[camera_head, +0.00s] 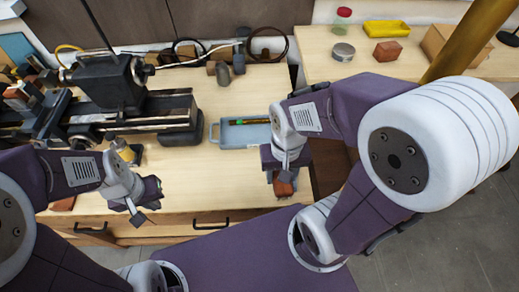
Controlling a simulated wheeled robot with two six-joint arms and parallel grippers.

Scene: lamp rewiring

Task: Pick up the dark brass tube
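No small dark brass tube stands out clearly. A large brass-coloured tube (470,38) slants through the upper right corner; I cannot tell if it is the tube named. A small brassy piece (124,151) shows on the bench behind my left wrist, partly hidden. My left gripper (147,202) is over the front left of the bench, its fingers apart, with nothing seen between them. My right gripper (284,182) points down over the bench's front right. A reddish-brown block (284,188) shows at its fingertips; whether it is held is unclear.
A dark lathe (120,95) fills the bench's left. A grey-blue tray (234,135) with a green and yellow tool lies mid-bench. Cables and small parts are at the back. A second table (345,68) holds a yellow dish (386,28), tin and red block. The front middle bench is clear.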

